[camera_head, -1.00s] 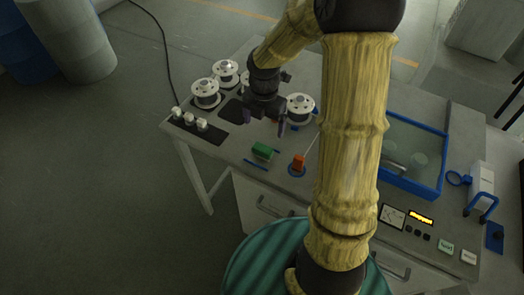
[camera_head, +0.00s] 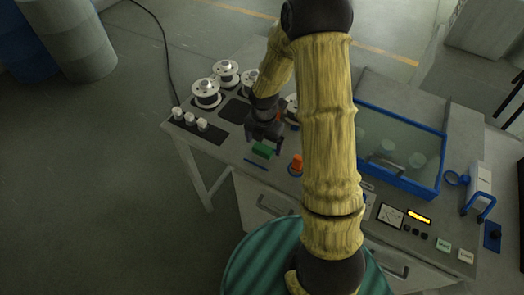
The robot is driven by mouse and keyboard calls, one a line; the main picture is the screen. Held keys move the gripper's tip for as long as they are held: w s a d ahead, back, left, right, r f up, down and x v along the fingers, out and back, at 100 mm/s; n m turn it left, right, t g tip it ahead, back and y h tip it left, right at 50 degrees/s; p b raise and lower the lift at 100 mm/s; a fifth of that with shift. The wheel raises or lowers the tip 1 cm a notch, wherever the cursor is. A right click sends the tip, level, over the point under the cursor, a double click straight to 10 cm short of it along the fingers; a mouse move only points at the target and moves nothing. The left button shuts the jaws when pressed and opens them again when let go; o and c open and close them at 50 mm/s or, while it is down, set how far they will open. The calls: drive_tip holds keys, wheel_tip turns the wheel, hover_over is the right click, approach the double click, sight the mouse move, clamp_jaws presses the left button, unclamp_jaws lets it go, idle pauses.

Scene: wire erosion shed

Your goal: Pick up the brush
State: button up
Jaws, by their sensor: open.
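A small green block (camera_head: 263,150), which looks like the brush, lies on the grey worktop near its front edge, left of my upright arm. My gripper (camera_head: 264,141) points down with its dark fingers apart, right over the green block. The fingertips look close to it, but I cannot tell whether they touch it or how high they are. Part of the block's back side is hidden by the gripper.
An orange piece on a blue base (camera_head: 297,163) stands just right of the green block. A thin blue strip (camera_head: 255,164) lies in front. White spools (camera_head: 206,93) and small white pieces (camera_head: 190,118) stand left; a blue-framed glass cover (camera_head: 405,150) is right.

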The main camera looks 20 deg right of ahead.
sight(263, 148)
drive_tip(key=shift+w+f+p, duration=0.25)
drive_tip(key=shift+f+p, duration=0.2)
drive_tip(key=shift+f, duration=0.8)
drive_tip(key=shift+w+f+p, duration=0.25)
drive_tip(key=shift+f+p, duration=0.2)
drive_tip(key=shift+f, duration=0.8)
drive_tip(key=shift+c, duration=0.4)
drive_tip(key=c, duration=1.1)
drive_tip(key=shift+r, duration=0.15)
wheel_tip(263, 148, up, 8)
drive_tip(key=shift+r+b, duration=0.25)
drive_tip(key=shift+b, duration=0.7)
drive_tip(key=shift+r, duration=0.65)
